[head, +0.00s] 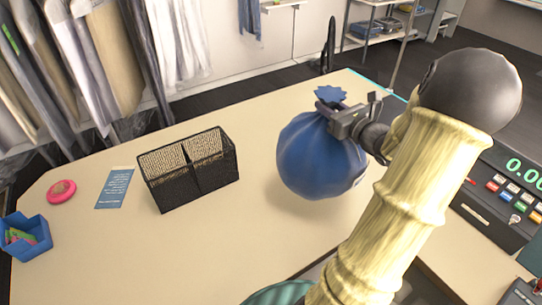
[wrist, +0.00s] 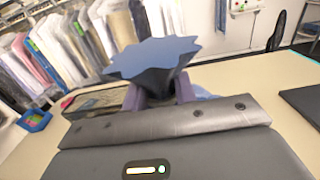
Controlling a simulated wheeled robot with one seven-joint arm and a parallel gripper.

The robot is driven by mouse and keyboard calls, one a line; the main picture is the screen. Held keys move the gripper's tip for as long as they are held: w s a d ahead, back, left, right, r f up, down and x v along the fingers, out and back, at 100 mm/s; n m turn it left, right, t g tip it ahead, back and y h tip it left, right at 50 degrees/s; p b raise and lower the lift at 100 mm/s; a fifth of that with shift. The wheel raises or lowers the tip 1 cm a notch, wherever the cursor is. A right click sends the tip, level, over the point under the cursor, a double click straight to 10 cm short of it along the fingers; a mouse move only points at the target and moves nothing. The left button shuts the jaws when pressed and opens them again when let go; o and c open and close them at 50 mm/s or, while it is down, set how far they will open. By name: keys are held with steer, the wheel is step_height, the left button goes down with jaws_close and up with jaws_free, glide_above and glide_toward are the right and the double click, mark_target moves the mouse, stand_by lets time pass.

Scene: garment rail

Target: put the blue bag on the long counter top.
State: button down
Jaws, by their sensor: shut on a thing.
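The blue bag (head: 318,158) is a round, full sack with a gathered, frilled top. My gripper (head: 345,118) is shut on its neck, just below the frill. In the wrist view the frilled top of the blue bag (wrist: 154,58) stands up between the fingers of my gripper (wrist: 158,95), which hide most of its body. The bag hangs upright over the long counter top (head: 265,235), to the right of the black basket. I cannot tell whether its underside touches the surface.
A black two-part mesh basket (head: 190,168) stands left of the bag. A blue leaflet (head: 115,188), a pink disc (head: 61,191) and a blue tray (head: 27,238) lie farther left. A till (head: 505,190) is at the right. Hanging garments (head: 95,60) line the back left. The front counter is clear.

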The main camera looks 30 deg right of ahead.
mark_target(326, 123)
steer(key=shift+r, duration=0.1)
steer(key=shift+f+p, duration=0.6)
steer(key=shift+f, duration=2.35)
steer(key=shift+f+p, duration=0.45)
steer(key=shift+f, duration=1.7)
steer(key=c, duration=1.1)
jaws_free()
steer(key=shift+s+f, duration=0.1)
